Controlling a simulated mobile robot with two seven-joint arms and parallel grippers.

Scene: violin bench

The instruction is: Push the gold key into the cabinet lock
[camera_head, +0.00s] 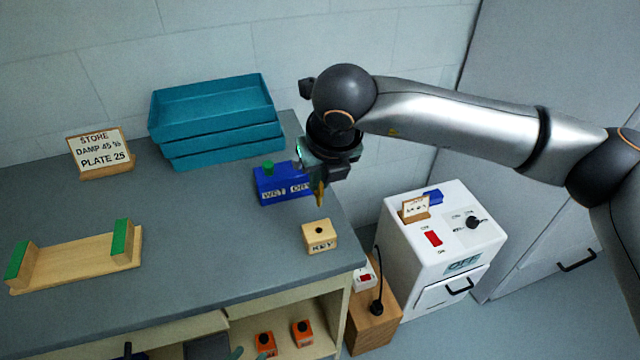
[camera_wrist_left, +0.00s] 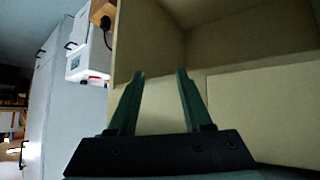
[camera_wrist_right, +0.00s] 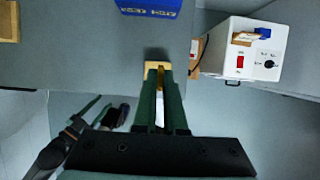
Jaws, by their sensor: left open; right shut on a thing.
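My right gripper (camera_head: 322,172) is above the right end of the bench, shut on the gold key (camera_head: 319,194), which hangs below its fingers. A wooden block labelled KEY (camera_head: 319,238), with a dark hole in its top, stands on the bench below the key. In the right wrist view the closed fingers (camera_wrist_right: 160,100) point toward this block, and the key is mostly hidden between them. My left gripper (camera_wrist_left: 161,75) is open and empty in front of pale cabinet panels (camera_wrist_left: 260,105). I cannot make out the cabinet lock in any view.
Teal trays (camera_head: 215,120), a blue box (camera_head: 283,185) and a sign (camera_head: 100,152) stand at the back of the bench (camera_head: 200,225). A wooden cradle (camera_head: 75,262) lies left. Orange-topped items (camera_head: 302,333) sit on the shelf below. A white machine (camera_head: 440,250) stands right.

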